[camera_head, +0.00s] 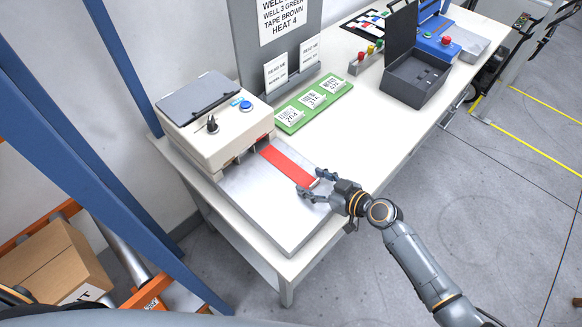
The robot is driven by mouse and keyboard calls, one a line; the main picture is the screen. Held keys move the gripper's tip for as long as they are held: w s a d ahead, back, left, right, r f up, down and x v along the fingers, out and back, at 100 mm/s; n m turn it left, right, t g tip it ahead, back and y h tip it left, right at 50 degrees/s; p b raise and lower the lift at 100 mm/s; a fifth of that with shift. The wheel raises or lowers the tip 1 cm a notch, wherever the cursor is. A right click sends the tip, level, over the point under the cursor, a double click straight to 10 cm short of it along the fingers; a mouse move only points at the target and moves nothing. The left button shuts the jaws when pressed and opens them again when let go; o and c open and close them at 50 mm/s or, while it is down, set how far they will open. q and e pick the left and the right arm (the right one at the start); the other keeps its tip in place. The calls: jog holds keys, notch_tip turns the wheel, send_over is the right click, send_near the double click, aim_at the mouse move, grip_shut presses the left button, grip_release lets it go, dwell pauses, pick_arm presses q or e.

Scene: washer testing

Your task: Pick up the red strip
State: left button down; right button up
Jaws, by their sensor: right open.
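The red strip (285,164) comes out of the front of a beige machine (212,128) and lies along a silver plate (245,205). Its far end is at the machine's opening. Its near end lies at my right gripper (307,187). The right gripper is open, with its fingers pointing left around or just over the strip's near end. I cannot tell whether the fingers touch it. My left gripper is not in view.
A green board (314,102) with white labels lies behind the strip. An open dark grey box (414,82) stands farther back on the white table (372,125). A blue post (107,45) stands at left. Clear tabletop lies right of the plate.

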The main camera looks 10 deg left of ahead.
jog(key=c, duration=1)
jog(key=shift+o, duration=0.2)
jog(key=shift+r, duration=0.1)
